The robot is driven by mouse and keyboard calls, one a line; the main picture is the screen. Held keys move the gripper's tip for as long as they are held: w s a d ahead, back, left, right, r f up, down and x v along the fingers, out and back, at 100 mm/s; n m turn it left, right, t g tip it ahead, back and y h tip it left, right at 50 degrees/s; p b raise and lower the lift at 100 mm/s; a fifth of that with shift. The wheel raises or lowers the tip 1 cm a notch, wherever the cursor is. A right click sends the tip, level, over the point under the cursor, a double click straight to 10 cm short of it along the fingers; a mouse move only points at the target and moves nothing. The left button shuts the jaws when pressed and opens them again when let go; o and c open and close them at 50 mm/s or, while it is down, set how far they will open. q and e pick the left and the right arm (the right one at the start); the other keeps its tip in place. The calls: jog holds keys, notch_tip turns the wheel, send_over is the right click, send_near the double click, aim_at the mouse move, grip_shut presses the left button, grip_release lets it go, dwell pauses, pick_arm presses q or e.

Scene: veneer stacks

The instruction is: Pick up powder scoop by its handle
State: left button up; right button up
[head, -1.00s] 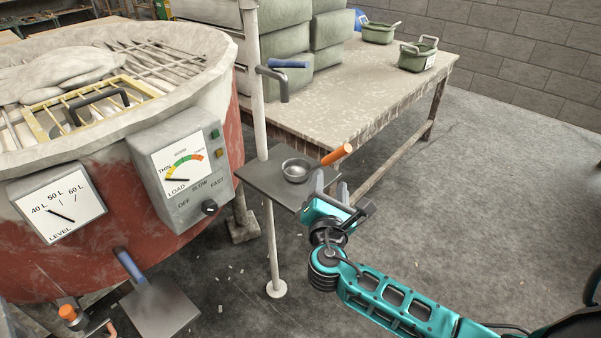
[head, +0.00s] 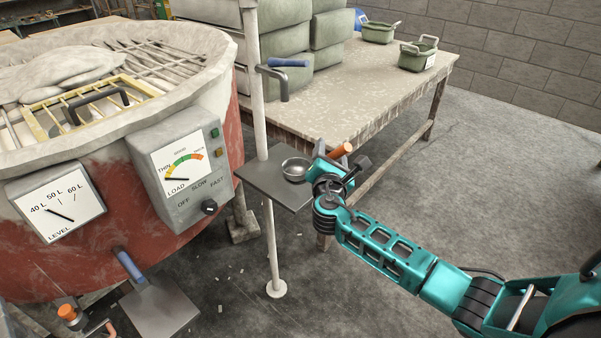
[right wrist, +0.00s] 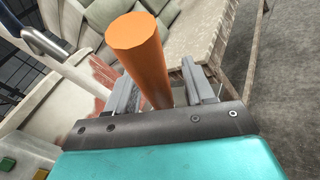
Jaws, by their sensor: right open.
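The powder scoop has a round metal bowl (head: 296,169) and an orange handle (head: 341,152). The bowl rests on a small grey shelf (head: 262,187) fixed to a white post, and the handle points up and to the right. My right gripper (head: 334,158) is at the handle, partly covering it in the head view. In the right wrist view the orange handle (right wrist: 138,50) stands between the two fingers of my right gripper (right wrist: 160,90), which are open around it. The bowl is hidden in that view. My left gripper is not in view.
A large mixing tub (head: 60,215) with gauges and a control box (head: 180,165) stands left. A post (head: 258,100) with a blue-handled crank (head: 287,63) rises beside the shelf. A table (head: 350,85) behind holds green bins (head: 418,56) and stacked blocks. Floor at right is clear.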

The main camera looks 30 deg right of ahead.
grip_shut()
dwell(0.3)
dwell(0.4)
